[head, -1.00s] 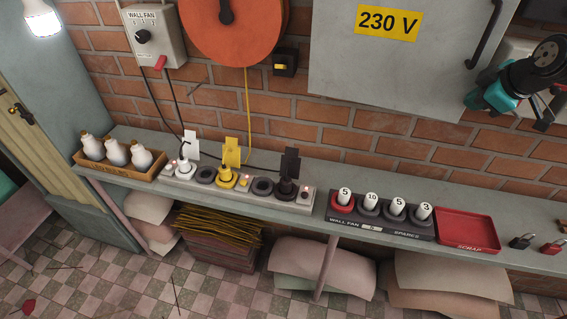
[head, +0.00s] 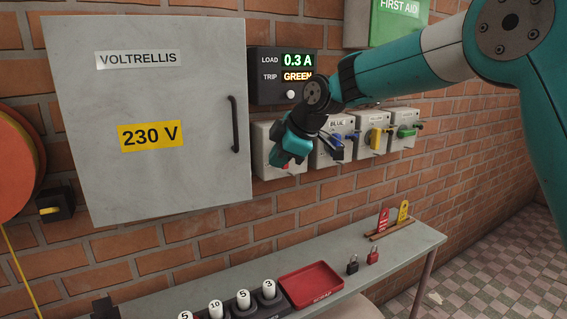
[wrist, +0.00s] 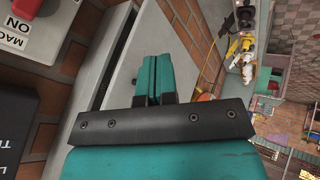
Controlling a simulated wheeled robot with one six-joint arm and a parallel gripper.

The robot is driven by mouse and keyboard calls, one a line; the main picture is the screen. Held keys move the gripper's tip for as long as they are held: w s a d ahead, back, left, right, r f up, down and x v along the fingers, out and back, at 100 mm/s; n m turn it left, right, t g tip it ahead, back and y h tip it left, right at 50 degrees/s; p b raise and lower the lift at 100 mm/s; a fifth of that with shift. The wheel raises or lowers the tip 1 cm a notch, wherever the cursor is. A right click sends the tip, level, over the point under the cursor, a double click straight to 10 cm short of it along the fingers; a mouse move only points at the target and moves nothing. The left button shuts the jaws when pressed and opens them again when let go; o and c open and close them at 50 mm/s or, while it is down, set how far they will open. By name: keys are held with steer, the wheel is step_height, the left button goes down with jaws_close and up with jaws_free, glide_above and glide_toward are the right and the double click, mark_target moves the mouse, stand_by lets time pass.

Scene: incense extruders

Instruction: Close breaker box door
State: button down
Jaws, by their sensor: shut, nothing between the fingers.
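The grey breaker box door (head: 180,75) fills the left of the head view, labelled VOLTRELLIS and 230 V. Its black vertical handle (head: 235,124) is near its right edge. The door looks nearly flat to the wall; I cannot tell whether a small gap remains behind it. My gripper (head: 280,157) is right of the handle, apart from it in the picture, in front of the leftmost switch box. In the wrist view, my gripper's teal fingers (wrist: 153,70) are together and empty, with the grey door (wrist: 155,30) beyond them.
A black load and trip display (head: 283,75) is on the wall right of the door. Several switch boxes (head: 372,135) run rightward below it, under a green first aid box (head: 385,22). A bench (head: 400,250) with a red tray (head: 311,286) and padlocks stands below.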

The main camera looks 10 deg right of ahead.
steer(key=c, duration=1.7)
jaws_free()
steer(key=shift+s+d+r, duration=0.15)
steer(key=shift+d+r, duration=0.05)
steer(key=shift+r, duration=0.15)
steer(key=shift+c, duration=0.2)
steer(key=shift+o, duration=1.3)
steer(key=shift+s+d+r, duration=0.1)
steer(key=shift+s+r, duration=0.05)
steer(key=s+d+r+m+t+y+b, duration=0.1)
steer(key=s+d+r+m+t+y, duration=0.2)
steer(key=s+r+m+t+y, duration=0.4)
steer(key=shift+m+y, duration=0.4)
steer(key=shift+m, duration=0.3)
steer(key=p+x, duration=0.3)
steer(key=x, duration=0.2)
steer(key=p+x, duration=0.3)
steer(key=x, duration=0.3)
steer(key=r+p+x, duration=0.1)
steer(key=p+x, duration=0.2)
steer(key=x, duration=0.3)
steer(key=shift+w+r, duration=0.1)
steer(key=shift+w, duration=0.15)
steer(key=shift+w+a, duration=0.15)
steer(key=shift+w, duration=0.05)
jaws_close()
